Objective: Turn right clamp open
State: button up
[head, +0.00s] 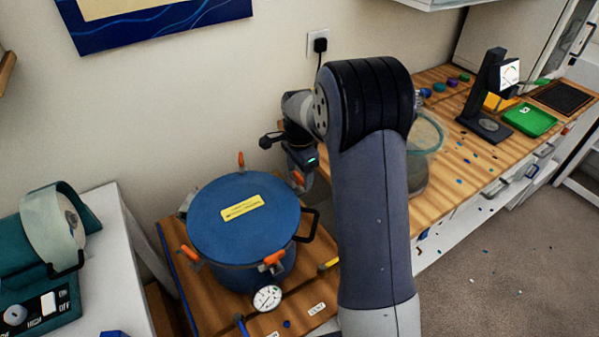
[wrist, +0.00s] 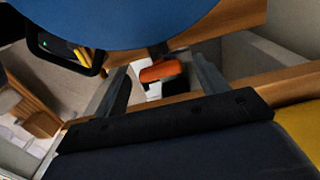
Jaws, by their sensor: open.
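The blue pressure pot (head: 245,215) has a round lid with a yellow label and several orange-handled clamps around its rim. The right clamp (head: 297,178) shows at the rim beside my gripper (head: 302,176), partly covered by it. In the wrist view, an orange clamp handle (wrist: 160,71) lies between the two spread fingers of my gripper (wrist: 161,66), just below the edge of the blue lid (wrist: 130,20). The fingers stand on either side of the handle with visible gaps. Whether they reach to its depth is unclear.
A black pot handle (head: 308,225) sticks out at the pot's right, and a round gauge (head: 268,298) sits in front. A clear container (head: 425,140) stands behind my arm. A scale stand (head: 487,95) and green tray (head: 530,120) are farther right on the wooden bench.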

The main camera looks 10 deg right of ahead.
aim_at(299, 176)
notch_tip(299, 176, up, 11)
jog(key=shift+f+b, duration=0.2)
jog(key=shift+b, duration=0.1)
jog(key=shift+f, duration=0.15)
notch_tip(299, 176, down, 11)
jog(key=shift+r+p, duration=0.15)
jog(key=shift+p, duration=0.2)
jog(key=shift+n, duration=0.3)
jog(key=shift+r, duration=0.1)
